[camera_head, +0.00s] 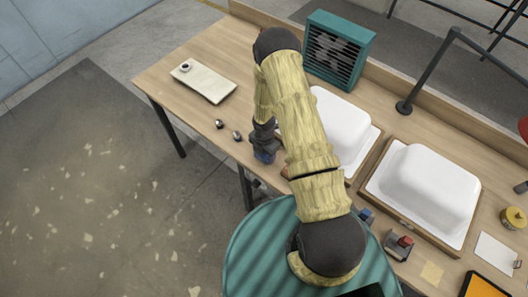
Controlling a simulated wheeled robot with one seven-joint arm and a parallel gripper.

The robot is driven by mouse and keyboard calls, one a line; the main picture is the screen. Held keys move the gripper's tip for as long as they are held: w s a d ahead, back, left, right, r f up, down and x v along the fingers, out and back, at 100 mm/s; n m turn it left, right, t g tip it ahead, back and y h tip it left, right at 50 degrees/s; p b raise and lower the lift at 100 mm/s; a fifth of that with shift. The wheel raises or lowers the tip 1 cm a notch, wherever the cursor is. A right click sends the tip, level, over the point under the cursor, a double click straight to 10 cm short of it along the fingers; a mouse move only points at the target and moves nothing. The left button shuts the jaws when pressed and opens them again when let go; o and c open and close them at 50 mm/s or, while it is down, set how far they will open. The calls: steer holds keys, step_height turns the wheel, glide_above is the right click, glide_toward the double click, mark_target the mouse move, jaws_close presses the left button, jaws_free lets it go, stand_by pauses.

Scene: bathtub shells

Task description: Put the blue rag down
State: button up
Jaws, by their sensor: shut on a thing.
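My gripper (264,148) points down near the front edge of the wooden workbench, left of the nearer white tub shell. It is shut on the blue rag (266,157), a small dark blue patch that shows at its fingertips. My arm, in a yellowish cover, hides part of the bench behind. I cannot tell whether the rag touches the bench top.
Two white tub shells (341,122) (428,189) stand on the workbench (232,95). A teal fan box (338,48) stands at the back. A pale board (204,82) lies left; two small knobs (237,135) lie near the front edge. Bench space between them is clear.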

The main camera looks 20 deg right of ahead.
steer(key=shift+f, duration=0.1)
steer(key=o, duration=1)
step_height(320, 180, up, 12)
steer(key=b, duration=0.2)
steer(key=shift+b, duration=0.35)
stand_by(0.3)
